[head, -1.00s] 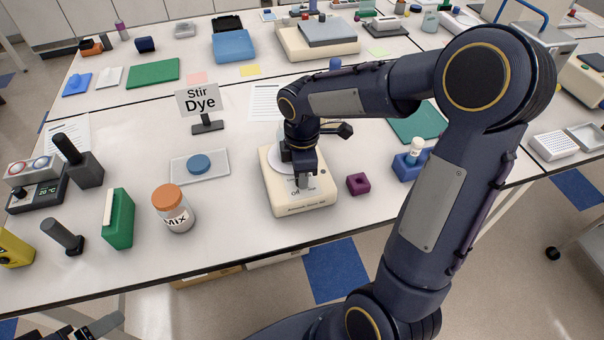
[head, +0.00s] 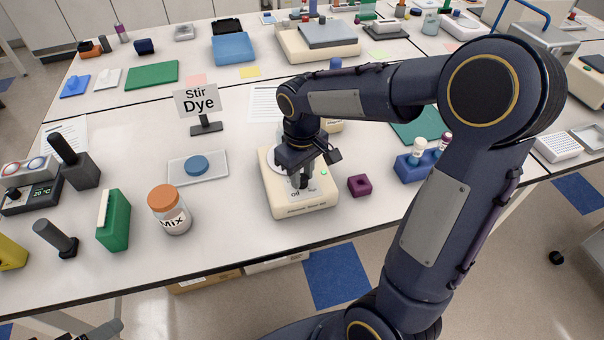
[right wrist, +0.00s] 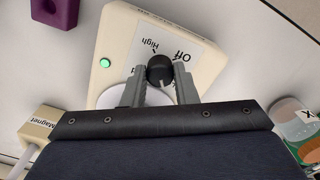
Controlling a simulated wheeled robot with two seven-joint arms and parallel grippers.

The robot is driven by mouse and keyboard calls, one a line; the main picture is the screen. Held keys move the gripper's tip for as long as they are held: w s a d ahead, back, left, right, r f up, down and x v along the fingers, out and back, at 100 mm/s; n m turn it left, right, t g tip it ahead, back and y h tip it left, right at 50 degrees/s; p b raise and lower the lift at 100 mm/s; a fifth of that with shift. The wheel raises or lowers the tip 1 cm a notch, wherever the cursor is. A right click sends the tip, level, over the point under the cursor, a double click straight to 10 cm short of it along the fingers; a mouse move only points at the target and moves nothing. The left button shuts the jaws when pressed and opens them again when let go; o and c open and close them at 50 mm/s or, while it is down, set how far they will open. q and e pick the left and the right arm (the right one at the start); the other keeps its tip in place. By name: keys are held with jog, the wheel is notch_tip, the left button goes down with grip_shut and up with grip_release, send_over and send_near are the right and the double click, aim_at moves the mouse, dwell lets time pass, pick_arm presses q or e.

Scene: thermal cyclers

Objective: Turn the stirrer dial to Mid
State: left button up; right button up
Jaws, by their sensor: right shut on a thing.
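The stirrer (head: 318,200) is a cream box with a round white plate, standing near the front edge of the bench. The right gripper (head: 300,182) hides much of the dial in the head view. A green light (right wrist: 105,63) glows on the stirrer. A bit of my left gripper (head: 104,331) shows at the bottom left.
A purple block (head: 359,185) and a blue tube rack (head: 408,171) stand right of the stirrer. The Mix jar (head: 170,214) stands left of it, near a clear plate with a blue disc (head: 197,165). A box labelled Magnet (right wrist: 38,133) is behind the stirrer.

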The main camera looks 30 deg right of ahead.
jog(key=m, duration=0.4)
jog(key=shift+m, duration=0.4)
jog(key=m, duration=0.3)
jog(key=shift+r+m+b, duration=0.1)
jog(key=shift+m+b, duration=0.2)
jog(key=m, duration=0.4)
jog(key=shift+w+m, duration=0.1)
jog(key=shift+m, duration=2)
jog(key=o, duration=1)
notch_tip(320, 180, up, 8)
jog(key=shift+f, duration=0.15)
